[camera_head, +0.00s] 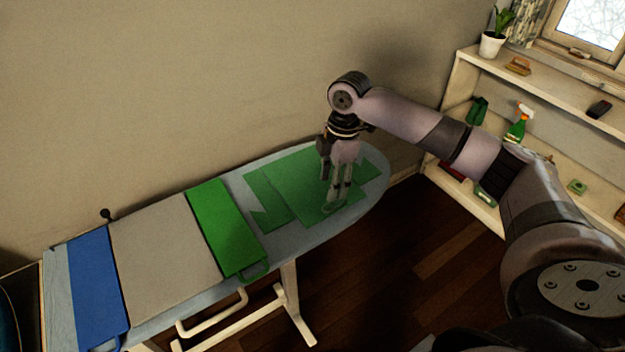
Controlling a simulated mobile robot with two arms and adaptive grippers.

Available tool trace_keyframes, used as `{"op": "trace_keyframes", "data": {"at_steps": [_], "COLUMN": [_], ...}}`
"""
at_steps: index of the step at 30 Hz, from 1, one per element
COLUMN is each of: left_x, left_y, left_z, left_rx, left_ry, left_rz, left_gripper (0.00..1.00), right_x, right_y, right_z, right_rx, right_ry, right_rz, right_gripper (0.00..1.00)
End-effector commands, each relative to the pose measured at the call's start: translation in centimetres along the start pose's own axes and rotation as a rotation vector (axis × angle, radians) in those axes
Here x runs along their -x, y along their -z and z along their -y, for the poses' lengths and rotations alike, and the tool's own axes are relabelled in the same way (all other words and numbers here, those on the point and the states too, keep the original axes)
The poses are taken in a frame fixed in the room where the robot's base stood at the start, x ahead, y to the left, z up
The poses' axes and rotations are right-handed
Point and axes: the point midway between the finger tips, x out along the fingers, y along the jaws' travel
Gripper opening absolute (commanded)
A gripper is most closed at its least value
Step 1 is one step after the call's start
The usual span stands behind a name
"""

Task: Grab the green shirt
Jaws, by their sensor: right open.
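The green shirt (296,185) lies spread flat on the right part of the ironing board (374,196), with its outline and sleeve shapes visible. My right gripper (335,194) points down over the right side of the shirt, open, with its fingers at or just above the cloth. Whether the fingertips touch the cloth is not clear. The gripper and wrist hide a small part of the shirt. My left gripper is not in view.
A white shelf (450,92) stands right, holding a spray bottle (518,126) and a potted plant (491,44). Dark floor lies between.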

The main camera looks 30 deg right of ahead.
Motion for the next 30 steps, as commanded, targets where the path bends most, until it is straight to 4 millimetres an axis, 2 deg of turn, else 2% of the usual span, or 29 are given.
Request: {"op": "trace_keyframes", "data": {"at_steps": [8, 15, 18, 26, 30], "left_x": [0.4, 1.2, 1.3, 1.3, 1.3], "left_y": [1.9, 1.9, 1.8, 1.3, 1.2], "left_z": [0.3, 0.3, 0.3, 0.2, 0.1], "left_rx": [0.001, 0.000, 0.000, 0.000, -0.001], "left_ry": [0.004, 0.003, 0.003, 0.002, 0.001], "left_rz": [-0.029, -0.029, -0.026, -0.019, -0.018], "left_gripper": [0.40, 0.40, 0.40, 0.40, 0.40], "right_x": [-2.1, -5.7, -6.5, -6.8, -6.8], "right_y": [0.0, 0.0, 0.0, -0.1, -0.1], "right_z": [0.1, 0.4, 0.4, 0.3, 0.3], "right_rx": [0.000, -0.001, 0.000, 0.001, 0.000], "right_ry": [0.001, 0.002, 0.000, -0.001, -0.001], "right_rz": [0.001, 0.000, 0.001, 0.001, 0.001], "right_gripper": [0.46, 0.46, 0.46, 0.46, 0.36]}}
